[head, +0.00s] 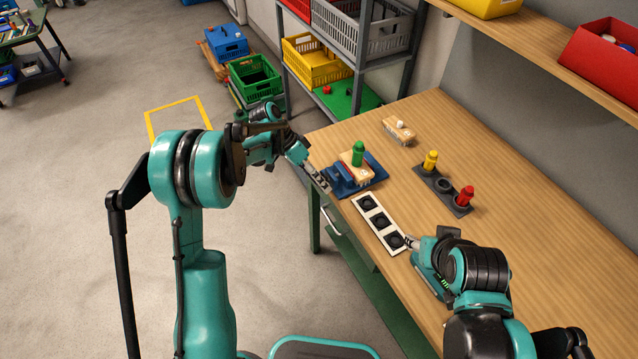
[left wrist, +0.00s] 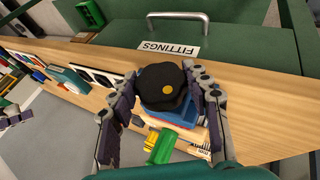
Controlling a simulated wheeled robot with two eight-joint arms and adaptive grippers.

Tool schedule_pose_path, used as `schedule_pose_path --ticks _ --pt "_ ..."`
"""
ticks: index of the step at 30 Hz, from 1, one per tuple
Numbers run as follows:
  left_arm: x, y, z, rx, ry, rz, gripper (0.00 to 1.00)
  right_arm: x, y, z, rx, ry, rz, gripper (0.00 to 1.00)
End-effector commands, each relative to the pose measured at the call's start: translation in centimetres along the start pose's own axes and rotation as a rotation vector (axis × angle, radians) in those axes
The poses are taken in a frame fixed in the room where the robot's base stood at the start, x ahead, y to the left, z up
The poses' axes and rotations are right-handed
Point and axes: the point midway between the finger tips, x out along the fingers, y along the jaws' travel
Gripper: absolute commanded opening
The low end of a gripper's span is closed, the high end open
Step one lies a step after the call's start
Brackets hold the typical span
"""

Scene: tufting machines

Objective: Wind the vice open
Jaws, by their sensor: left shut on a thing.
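The blue vice (head: 368,187) stands at the near left edge of the wooden bench, with a wooden block (head: 356,172) and a green peg-like piece (head: 358,153) at its jaws. My left gripper (head: 322,182) is at the vice's outer end. In the left wrist view, its fingers are shut around the vice's black lobed knob (left wrist: 163,88), which has a yellow dot. The blue vice body (left wrist: 182,118) lies behind the knob, mostly hidden. My right gripper (head: 412,242) is low beside the white panel; its fingertips are too small to judge.
The white panel (head: 366,215) with three black round parts lies near the bench edge. A dark holder (head: 441,191) with yellow and red pieces and another wooden block (head: 399,131) stand farther back. A drawer handle (head: 331,221) sticks out below. The bench's right side is clear.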

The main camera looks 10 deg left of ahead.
Motion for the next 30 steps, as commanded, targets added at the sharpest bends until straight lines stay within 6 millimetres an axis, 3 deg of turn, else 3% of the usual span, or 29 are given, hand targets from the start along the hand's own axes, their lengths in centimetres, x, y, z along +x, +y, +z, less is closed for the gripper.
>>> schedule_pose_path --ticks 12,27,28,30 --pt "0.07 -0.23 0.0 -0.07 0.001 0.167 0.19 1.05 0.0 0.75 0.0 0.0 0.0 0.45" --pt "0.02 -0.15 -0.01 -0.079 0.001 0.186 0.19 1.1 0.0 0.79 0.0 0.0 0.0 0.45" --pt "0.02 -0.14 -0.01 -0.079 0.001 0.186 0.53 1.1 0.0 0.79 0.0 0.0 0.0 0.45" --pt "0.03 -0.14 -0.01 -0.079 0.0 0.186 0.69 1.1 0.0 0.79 0.0 0.0 0.0 0.45"
